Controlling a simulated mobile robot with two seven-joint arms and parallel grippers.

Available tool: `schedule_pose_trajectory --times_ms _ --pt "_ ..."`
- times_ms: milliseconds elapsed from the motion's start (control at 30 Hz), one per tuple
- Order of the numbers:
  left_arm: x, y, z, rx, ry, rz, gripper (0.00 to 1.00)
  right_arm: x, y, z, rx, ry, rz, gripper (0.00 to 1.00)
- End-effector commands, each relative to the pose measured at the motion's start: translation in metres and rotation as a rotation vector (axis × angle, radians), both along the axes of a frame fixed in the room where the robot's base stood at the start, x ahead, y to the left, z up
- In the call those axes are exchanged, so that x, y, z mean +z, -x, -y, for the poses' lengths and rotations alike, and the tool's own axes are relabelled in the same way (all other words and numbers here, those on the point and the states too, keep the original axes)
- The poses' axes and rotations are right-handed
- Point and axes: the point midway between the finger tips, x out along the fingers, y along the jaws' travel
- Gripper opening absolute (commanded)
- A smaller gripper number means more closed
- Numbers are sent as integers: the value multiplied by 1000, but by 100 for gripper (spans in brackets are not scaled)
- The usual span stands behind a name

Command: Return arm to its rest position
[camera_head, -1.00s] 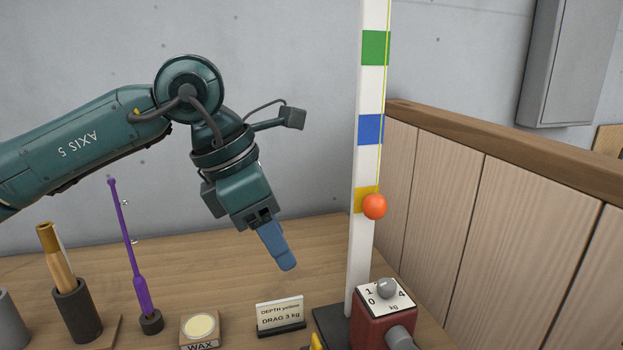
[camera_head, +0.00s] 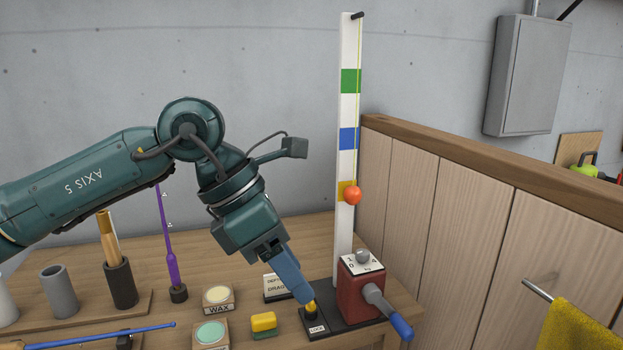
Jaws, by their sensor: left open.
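My left arm comes in from the left, and its gripper (camera_head: 303,297) with blue fingers points down over the workbench (camera_head: 60,290). The jaws are open, though the two fingers overlap from this angle. The fingertips are right by a small yellow knob on the base marked LOCK (camera_head: 317,329); I cannot tell whether they touch it. Behind the base stands a tall white post (camera_head: 346,110) with green, blue and yellow bands. An orange ball (camera_head: 353,196) hangs on a line at the yellow band. My right gripper is not in view.
A red box (camera_head: 361,291) with a dial and blue-handled crank (camera_head: 400,327) stands right of the fingers. A sign (camera_head: 276,288), wax tins (camera_head: 218,297), a yellow-green block (camera_head: 263,322) and a purple rod (camera_head: 167,235) are nearby. A wood partition (camera_head: 450,210) bounds the right.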

Motion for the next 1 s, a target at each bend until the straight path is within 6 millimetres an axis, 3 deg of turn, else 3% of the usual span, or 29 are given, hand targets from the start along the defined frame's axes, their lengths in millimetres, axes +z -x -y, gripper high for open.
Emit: schedule_pose_trajectory --times_ms 100,267,400,533,667,767,867,1000 --pt "-13 18 27 -38 144 -128 51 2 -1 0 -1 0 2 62" --pt "-20 46 62 -63 384 -336 51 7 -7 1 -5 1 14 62" --pt "-12 65 88 -29 667 -591 51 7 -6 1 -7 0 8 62" --pt "1 66 97 73 948 -853 51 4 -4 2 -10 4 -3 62" --pt "5 47 90 244 1212 -1112 51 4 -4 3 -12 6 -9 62" --pt "-6 24 74 424 1396 -1304 51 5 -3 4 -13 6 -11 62" --pt "-33 -1 51 645 1559 -1486 51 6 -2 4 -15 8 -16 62" --pt "-98 -24 12 1022 1739 -1719 51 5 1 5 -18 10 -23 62"
